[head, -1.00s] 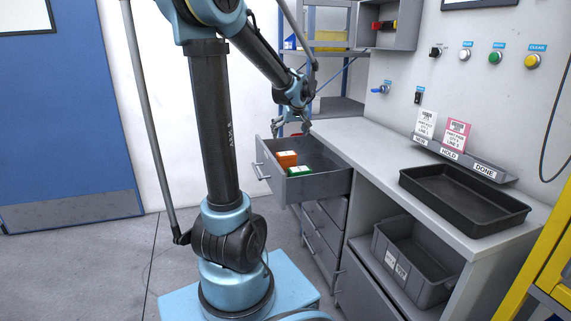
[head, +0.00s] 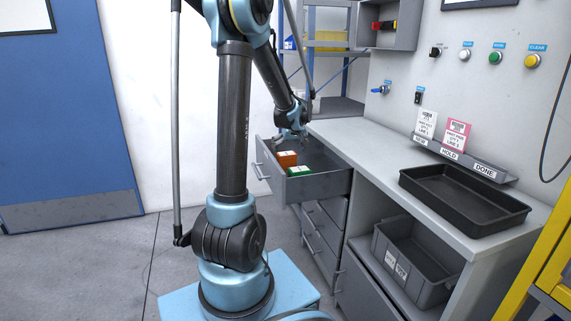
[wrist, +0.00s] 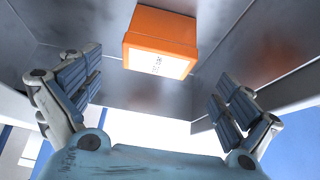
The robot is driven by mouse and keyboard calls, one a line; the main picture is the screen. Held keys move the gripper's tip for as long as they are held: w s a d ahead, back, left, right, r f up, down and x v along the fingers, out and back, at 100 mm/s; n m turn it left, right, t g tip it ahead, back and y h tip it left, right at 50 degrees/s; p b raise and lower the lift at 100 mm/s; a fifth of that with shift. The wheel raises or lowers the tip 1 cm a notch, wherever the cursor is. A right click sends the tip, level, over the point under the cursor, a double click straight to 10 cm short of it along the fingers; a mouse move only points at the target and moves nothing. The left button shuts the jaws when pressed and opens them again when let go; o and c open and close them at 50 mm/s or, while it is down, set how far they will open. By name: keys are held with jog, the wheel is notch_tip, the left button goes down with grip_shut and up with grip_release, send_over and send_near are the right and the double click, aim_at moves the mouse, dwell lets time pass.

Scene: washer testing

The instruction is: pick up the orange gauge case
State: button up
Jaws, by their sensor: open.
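The orange gauge case (head: 286,158) lies in the open top drawer (head: 318,187), beside a green case (head: 299,171). In the wrist view the orange case (wrist: 161,42) shows at top centre with a white label, inside the grey drawer walls. My gripper (head: 291,138) is just above the drawer, over its back part near the orange case. In the wrist view my gripper (wrist: 160,98) has its two padded fingers spread wide apart with nothing between them. The orange case is ahead of the fingertips and not between them. The green case does not show in the wrist view.
The drawer's front and side walls stand around the cases. The grey counter (head: 340,133) is to the right, with a black tray (head: 465,202) on it. A grey bin (head: 415,262) sits in the shelf below. A blue-framed rack (head: 343,58) stands behind.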

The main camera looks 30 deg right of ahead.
aim_at(287, 154)
jog(key=shift+x, duration=3.15)
jog(key=shift+d, duration=0.1)
jog(key=shift+c, duration=0.3)
jog(key=c, duration=1.3)
